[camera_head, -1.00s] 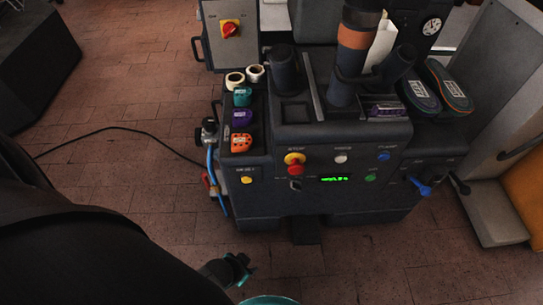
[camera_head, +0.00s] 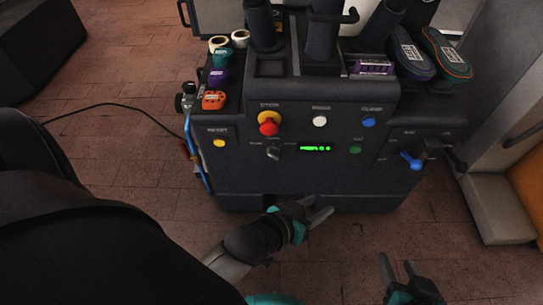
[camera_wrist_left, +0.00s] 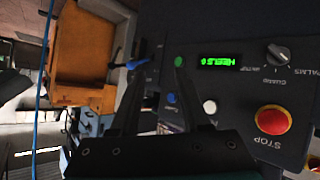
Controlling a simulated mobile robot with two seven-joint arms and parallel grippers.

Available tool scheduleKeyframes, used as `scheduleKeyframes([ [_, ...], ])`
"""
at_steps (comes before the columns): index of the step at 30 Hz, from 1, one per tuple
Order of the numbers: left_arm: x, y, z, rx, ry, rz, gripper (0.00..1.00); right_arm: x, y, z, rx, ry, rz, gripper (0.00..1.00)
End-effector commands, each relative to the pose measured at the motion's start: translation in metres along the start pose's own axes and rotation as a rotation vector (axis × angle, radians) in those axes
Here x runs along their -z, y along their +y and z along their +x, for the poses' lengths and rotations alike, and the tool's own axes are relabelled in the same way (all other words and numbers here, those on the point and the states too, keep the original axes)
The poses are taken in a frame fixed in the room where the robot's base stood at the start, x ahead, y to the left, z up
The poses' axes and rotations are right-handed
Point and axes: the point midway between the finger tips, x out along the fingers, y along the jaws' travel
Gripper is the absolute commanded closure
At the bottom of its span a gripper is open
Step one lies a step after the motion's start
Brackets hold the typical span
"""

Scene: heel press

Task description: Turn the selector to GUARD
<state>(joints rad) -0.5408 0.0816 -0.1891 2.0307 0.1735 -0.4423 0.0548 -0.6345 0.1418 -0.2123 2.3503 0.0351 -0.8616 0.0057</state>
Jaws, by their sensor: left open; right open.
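The selector (camera_head: 273,150) is a small dark knob on the front panel of the dark press, below the red stop button and left of the green-lit display. It also shows in the left wrist view (camera_wrist_left: 280,55), upper right, with a GUARD label beside it. I cannot tell surely where its pointer stands. My left gripper (camera_head: 322,208) is open and empty, low in front of the panel, right of and below the selector, not touching it. Its two fingers (camera_wrist_left: 162,68) also show in the left wrist view. My right gripper (camera_head: 397,265) is open and empty at the bottom, farther right.
The red stop button (camera_head: 268,128) sits just above the selector. White (camera_head: 320,121), blue (camera_head: 368,122), green (camera_head: 355,150) and yellow (camera_head: 219,143) buttons share the panel. A blue lever (camera_head: 411,160) juts out at right. A blue hose (camera_head: 190,150) hangs at left.

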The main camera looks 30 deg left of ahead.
Motion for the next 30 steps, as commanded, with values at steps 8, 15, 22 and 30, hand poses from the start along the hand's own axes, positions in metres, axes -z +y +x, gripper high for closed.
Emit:
scheduleKeyframes([
  [8, -0.006, -0.025, 0.041, 0.035, 0.244, -0.266, 0.54, 0.004, -0.001, -0.004, 0.002, 0.009, 0.0, 0.5],
  [15, -0.026, -0.071, 0.052, 0.173, 0.511, -0.512, 0.54, 0.004, -0.001, -0.004, 0.002, 0.009, 0.0, 0.5],
  [22, -0.055, -0.109, 0.032, 0.358, 0.734, -0.649, 0.54, 0.004, -0.001, -0.003, 0.002, 0.009, 0.0, 0.5],
  [30, -0.073, -0.125, 0.009, 0.474, 0.854, -0.681, 0.54, 0.004, -0.001, -0.003, 0.002, 0.011, 0.0, 0.5],
])
